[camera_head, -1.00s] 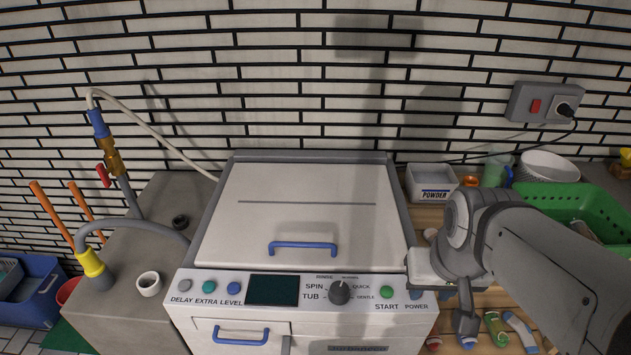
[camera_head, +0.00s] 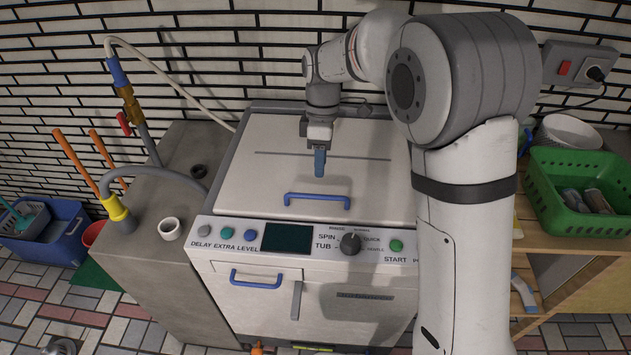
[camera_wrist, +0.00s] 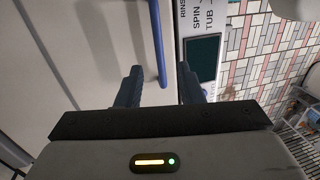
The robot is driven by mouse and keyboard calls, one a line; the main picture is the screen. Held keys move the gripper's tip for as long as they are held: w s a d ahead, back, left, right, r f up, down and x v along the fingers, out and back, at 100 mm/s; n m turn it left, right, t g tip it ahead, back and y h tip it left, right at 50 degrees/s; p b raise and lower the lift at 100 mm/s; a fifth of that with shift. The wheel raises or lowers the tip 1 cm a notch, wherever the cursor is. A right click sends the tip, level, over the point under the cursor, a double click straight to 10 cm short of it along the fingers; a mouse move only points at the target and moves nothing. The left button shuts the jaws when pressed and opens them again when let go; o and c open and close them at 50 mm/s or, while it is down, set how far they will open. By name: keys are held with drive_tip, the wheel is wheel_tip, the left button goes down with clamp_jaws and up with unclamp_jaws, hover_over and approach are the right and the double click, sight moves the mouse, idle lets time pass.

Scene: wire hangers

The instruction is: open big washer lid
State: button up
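The big washer's white lid (camera_head: 270,175) is closed and lies flat in its grey frame. Its blue bar handle (camera_head: 317,197) is near the lid's front edge. My gripper (camera_head: 320,172) points down above the lid, just behind the handle in the head view. In the wrist view my gripper (camera_wrist: 161,85) is open, with its two dark fingers apart. The blue handle (camera_wrist: 158,40) shows between the finger lines there. The exact height of the fingers over the handle is unclear, and no grip on it shows.
The control panel (camera_head: 285,238) with knob and buttons runs along the washer's front, above a second blue handle (camera_head: 256,279). A grey hose (camera_head: 165,172) stands at the left on a concrete block. A green basket (camera_head: 578,215) is at the right. Tiled wall stands behind.

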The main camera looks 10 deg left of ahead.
drive_tip(key=f, duration=0.2)
drive_tip(key=s+f, duration=0.1)
drive_tip(key=f, duration=0.5)
drive_tip(key=shift+s+a, duration=0.2)
drive_tip(key=shift+c, duration=0.4)
clamp_jaws()
